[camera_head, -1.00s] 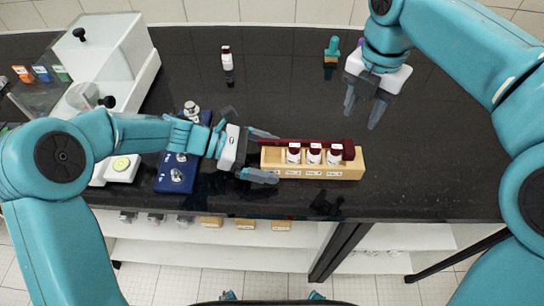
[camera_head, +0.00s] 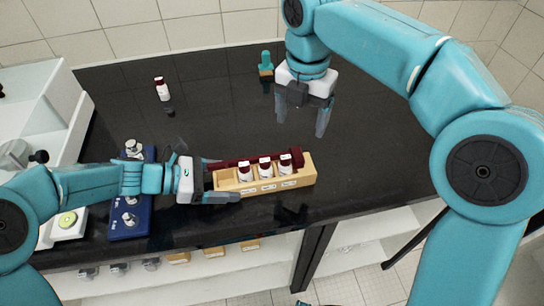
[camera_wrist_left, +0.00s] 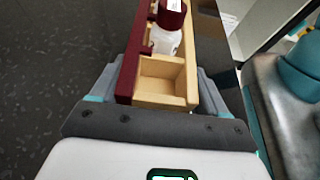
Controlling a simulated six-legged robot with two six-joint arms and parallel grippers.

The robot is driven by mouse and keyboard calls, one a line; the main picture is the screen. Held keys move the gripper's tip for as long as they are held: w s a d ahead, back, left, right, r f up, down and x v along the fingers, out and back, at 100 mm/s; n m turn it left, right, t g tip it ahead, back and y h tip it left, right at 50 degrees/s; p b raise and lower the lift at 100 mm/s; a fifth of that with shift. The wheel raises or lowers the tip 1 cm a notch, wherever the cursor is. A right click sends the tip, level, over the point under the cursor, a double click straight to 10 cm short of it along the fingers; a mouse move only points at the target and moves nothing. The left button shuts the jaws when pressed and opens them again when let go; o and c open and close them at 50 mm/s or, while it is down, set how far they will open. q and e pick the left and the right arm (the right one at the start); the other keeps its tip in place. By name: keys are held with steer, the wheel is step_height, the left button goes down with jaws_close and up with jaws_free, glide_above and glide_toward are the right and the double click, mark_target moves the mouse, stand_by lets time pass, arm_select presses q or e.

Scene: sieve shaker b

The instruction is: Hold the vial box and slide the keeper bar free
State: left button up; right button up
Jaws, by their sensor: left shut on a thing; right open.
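The light wooden vial box (camera_head: 308,173) stands on the dark worktop in the head view. Three white vials with dark red caps (camera_head: 265,167) stand in it; its left compartment is empty. The dark red keeper bar (camera_head: 232,163) runs along the box's back side, partly hidden by the vials. In the left wrist view the bar (camera_wrist_left: 128,75) lies along the left of the empty compartment. My left gripper (camera_head: 222,182) is shut on the box's left end, one finger on each side. My right gripper (camera_head: 308,112) is open and empty, behind the box and above the worktop.
A blue rack with metal pieces (camera_head: 144,215) stands left of the box, beneath my left arm. A lone red-capped vial (camera_head: 162,90) and a small green-handled item (camera_head: 266,66) stand farther back. The worktop's front edge lies close before the box. The right side is clear.

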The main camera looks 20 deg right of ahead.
mark_target(297, 153)
step_height(297, 153, down, 10)
steer(key=m, duration=0.9)
steer(key=shift+w+f+m, duration=0.1)
steer(key=shift+f+m, duration=0.15)
steer(key=shift+m, duration=0.15)
steer(key=shift+c, duration=0.3)
